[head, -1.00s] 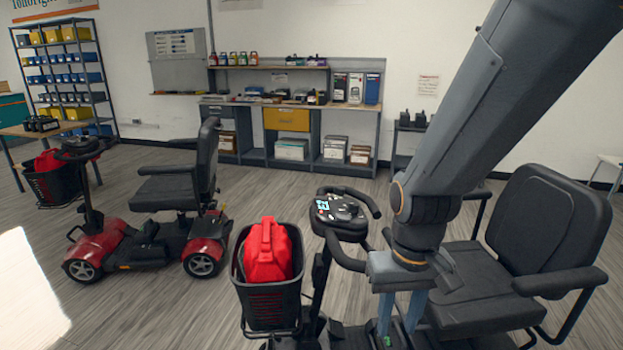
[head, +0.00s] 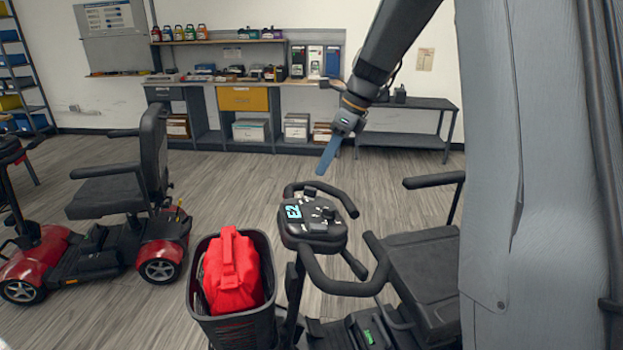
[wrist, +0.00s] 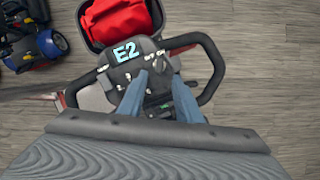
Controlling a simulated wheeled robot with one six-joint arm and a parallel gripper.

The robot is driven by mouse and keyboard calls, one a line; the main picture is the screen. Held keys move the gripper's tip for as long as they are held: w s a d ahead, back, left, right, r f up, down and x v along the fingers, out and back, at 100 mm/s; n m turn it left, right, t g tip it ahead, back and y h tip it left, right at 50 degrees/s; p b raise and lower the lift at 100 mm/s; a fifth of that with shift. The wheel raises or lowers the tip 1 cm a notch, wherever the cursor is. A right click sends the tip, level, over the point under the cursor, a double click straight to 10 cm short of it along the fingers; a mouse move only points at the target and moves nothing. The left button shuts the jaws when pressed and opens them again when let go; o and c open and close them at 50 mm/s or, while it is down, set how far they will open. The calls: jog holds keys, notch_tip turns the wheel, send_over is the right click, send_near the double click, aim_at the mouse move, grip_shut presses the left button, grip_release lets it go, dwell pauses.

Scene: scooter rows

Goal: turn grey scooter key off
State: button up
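The nearer scooter's control console (head: 316,229) is dark, with black handlebars and a lit display (head: 293,212) reading E2. In the wrist view the console (wrist: 122,77) also shows the lit E2 display (wrist: 126,53). Small OFF and ON lettering (wrist: 154,58) marks the key switch area near the console's right side. A small dark part sits by it, too small to tell how the key is turned. My gripper (wrist: 159,80) is open, its two blue-grey fingers apart over the console. In the head view my gripper (head: 321,172) points down above the console, clear of it.
A red scooter (head: 170,240) stands at left. A shelf bench (head: 217,140) lines the wall.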

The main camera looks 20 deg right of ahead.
aim_at(312, 188)
jog(key=p+x, duration=0.1)
jog(key=x, duration=0.6)
jog(key=shift+a+f, duration=0.2)
jog(key=shift+f, duration=0.1)
grip_shut()
